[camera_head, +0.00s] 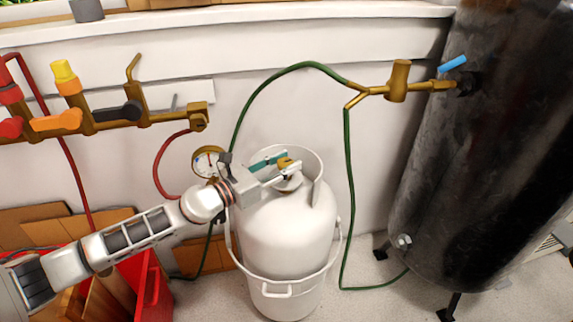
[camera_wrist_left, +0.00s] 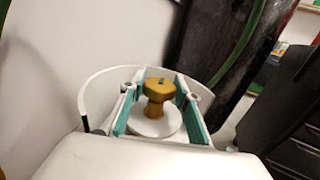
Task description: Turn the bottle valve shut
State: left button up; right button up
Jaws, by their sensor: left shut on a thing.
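A white gas bottle (camera_head: 280,232) stands upright on the floor in the middle of the head view. Its brass valve (camera_head: 286,162) is at the top, inside the white collar. My left gripper (camera_head: 281,166) reaches in from the left over the bottle top and is shut on the valve. In the left wrist view, the valve (camera_wrist_left: 158,90) stands between the two teal-padded fingers above the white neck. The pad contact is hard to make out. My right gripper is in neither view.
A round gauge (camera_head: 207,162) is beside my left wrist. A brass manifold with coloured handles (camera_head: 80,117) is on the left wall. Green hoses (camera_head: 347,180) run to a brass fitting on the dark tank (camera_head: 480,150) at right. A red crate (camera_head: 150,285) stands at lower left.

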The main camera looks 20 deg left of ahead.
aim_at(284, 162)
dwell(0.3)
pick_arm(q)
jog(key=o, duration=1.1)
jog(key=shift+o, duration=0.2)
jog(key=shift+d+r, duration=0.1)
jog(key=shift+r, duration=0.75)
jog(key=shift+a+r, duration=0.2)
jog(key=shift+r, duration=0.45)
jog(key=shift+d+r, duration=0.1)
jog(key=shift+r, duration=3.4)
